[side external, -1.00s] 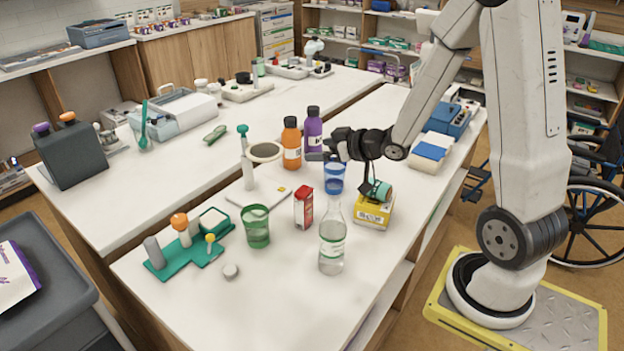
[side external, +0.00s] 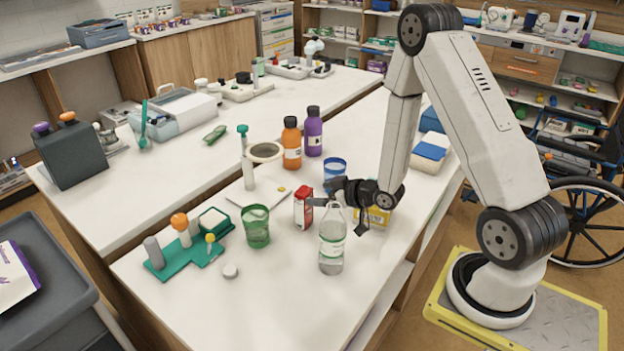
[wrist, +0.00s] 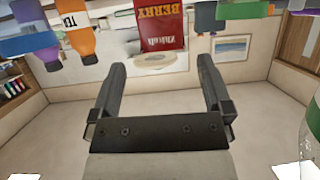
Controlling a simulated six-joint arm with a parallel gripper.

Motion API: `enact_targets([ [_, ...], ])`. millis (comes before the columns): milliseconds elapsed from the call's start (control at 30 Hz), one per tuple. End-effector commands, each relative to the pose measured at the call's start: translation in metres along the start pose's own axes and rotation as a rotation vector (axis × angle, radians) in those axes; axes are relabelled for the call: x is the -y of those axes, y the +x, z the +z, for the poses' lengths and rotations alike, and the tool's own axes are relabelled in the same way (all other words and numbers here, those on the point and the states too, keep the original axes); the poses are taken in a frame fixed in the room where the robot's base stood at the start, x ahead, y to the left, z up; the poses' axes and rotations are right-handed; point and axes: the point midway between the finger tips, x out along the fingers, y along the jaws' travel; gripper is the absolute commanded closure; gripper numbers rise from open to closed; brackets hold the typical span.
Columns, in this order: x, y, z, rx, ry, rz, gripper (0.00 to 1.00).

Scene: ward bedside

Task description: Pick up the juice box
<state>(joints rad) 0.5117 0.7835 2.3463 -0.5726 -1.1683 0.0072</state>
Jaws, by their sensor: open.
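The juice box (side external: 303,208) is a small red and white carton standing upright on the white table. In the wrist view it shows upside down at the top (wrist: 162,25), with "BERRY" lettering. My gripper (side external: 321,194) is low over the table, just right of the juice box in the side view. In the wrist view my gripper (wrist: 161,68) has its two fingers spread and nothing between them. The box lies beyond the fingertips, roughly centred between them. In the side view the fingertips partly overlap the box's right edge; contact cannot be told.
A clear bottle (side external: 332,246) stands close in front of my gripper, also at the wrist view's right edge (wrist: 309,125). A blue cup (side external: 335,168) is behind, a green cup (side external: 257,229) left. A yellow box (side external: 378,218) sits under my wrist.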

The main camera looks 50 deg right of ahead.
Motion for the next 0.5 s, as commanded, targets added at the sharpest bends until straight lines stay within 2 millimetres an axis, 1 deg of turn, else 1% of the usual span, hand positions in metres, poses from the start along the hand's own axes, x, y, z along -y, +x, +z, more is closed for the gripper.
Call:
enact_targets([
  [167,0.0,0.004,0.0,-0.001,-0.001,0.0,0.0],
  [400,0.0,0.021,0.0,0.001,-0.001,-0.001,0.0],
  [500,0.0,0.026,-0.001,-0.001,-0.001,-0.001,0.0],
])
